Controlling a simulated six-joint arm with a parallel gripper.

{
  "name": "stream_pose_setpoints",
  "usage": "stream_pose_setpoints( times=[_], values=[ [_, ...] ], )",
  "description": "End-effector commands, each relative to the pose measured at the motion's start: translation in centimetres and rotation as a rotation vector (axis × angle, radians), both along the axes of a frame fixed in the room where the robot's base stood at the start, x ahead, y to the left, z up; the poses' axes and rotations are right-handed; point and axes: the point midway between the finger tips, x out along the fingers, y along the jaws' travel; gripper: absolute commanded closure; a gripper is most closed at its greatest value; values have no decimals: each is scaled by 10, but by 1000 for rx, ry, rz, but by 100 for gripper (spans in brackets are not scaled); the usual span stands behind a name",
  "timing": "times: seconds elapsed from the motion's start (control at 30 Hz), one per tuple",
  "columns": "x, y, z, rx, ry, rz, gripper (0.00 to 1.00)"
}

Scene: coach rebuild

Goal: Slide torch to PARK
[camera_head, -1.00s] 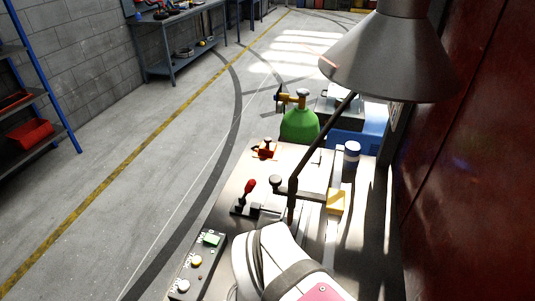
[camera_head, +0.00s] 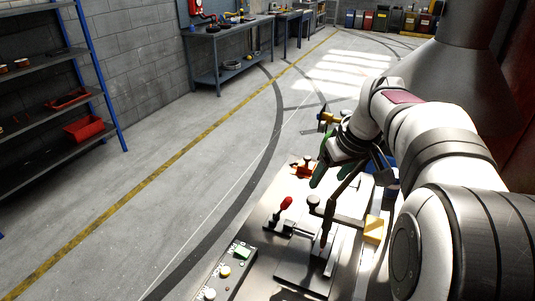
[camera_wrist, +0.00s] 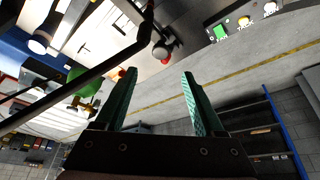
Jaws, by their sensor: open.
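In the wrist view a long dark rod (camera_wrist: 75,82) crosses the left side. My gripper (camera_head: 318,180) is open and empty, its green-padded fingers above the far part of the bench. In the wrist view the gripper (camera_wrist: 157,78) has its fingers wide apart with nothing between them. I cannot make out a PARK mark on the rail.
A red-handled clamp (camera_head: 286,204) and a yellow block (camera_head: 374,229) flank the post. A button box (camera_head: 235,262) with a green button lies at the bench's left edge. An orange-red fixture (camera_head: 302,168) sits near the gripper. A grey hood hangs at right. Open floor lies left.

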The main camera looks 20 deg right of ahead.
Motion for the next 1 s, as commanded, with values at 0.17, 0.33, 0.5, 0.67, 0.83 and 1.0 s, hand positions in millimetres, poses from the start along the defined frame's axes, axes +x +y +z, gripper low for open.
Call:
stream_pose_setpoints(
  times=[0.17, 0.33, 0.5, 0.67, 0.83, 1.0],
  values=[
    [14, 1, -36, 1, 4, 2, 29],
    [27, 1, -67, 2, 3, 0, 29],
    [36, 1, -88, 1, 1, 0, 29],
    [40, 1, -96, -1, 0, 1, 29],
    [40, 1, -97, -1, 0, 0, 29],
    [40, 1, -96, -1, 0, 0, 45]
  ],
)
